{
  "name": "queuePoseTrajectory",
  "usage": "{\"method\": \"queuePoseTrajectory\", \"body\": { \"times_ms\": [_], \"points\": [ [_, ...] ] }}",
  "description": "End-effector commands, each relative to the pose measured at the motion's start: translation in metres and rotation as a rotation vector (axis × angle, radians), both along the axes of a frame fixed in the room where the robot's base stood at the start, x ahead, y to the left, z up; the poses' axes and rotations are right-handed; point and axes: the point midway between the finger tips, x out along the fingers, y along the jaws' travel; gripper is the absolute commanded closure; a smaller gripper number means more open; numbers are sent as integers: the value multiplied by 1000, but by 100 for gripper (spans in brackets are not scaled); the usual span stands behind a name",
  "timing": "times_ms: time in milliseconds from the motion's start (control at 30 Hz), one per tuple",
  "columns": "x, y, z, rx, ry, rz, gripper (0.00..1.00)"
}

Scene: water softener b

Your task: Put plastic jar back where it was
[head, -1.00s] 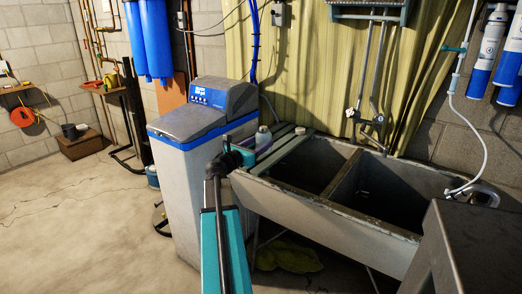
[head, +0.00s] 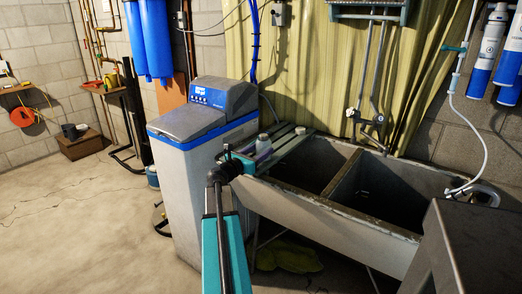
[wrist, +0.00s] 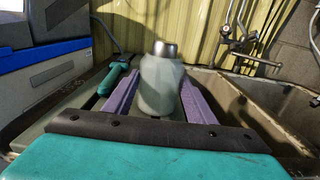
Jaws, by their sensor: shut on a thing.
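The plastic jar (head: 263,146) is pale with a grey cap and stands upright at the left end of the sink. In the wrist view the jar (wrist: 161,88) sits between the two purple fingers of my gripper (wrist: 160,100). The fingers are shut on its sides. In the head view my gripper (head: 262,158) reaches in from the left, over the slatted board (head: 290,144) laid across the sink. I cannot tell whether the jar's base touches the board, as its lower part is hidden.
The water softener (head: 190,150) stands close on the left. The open sink basins (head: 385,195) lie to the right. A teal-handled tool (wrist: 121,76) lies left of the jar in the wrist view. A curtain (head: 300,60) hangs behind.

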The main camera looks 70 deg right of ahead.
Motion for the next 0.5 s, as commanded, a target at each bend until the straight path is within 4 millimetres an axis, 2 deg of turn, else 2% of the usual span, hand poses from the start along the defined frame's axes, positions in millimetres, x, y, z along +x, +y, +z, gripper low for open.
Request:
{"method": "queuePoseTrajectory", "body": {
  "times_ms": [267,300,400,500],
  "points": [
    [0,0,-2,0,0,0,76],
    [0,0,-3,0,0,0,48],
    [0,0,-2,0,0,0,31],
    [0,0,-2,0,0,0,31]
  ]
}}
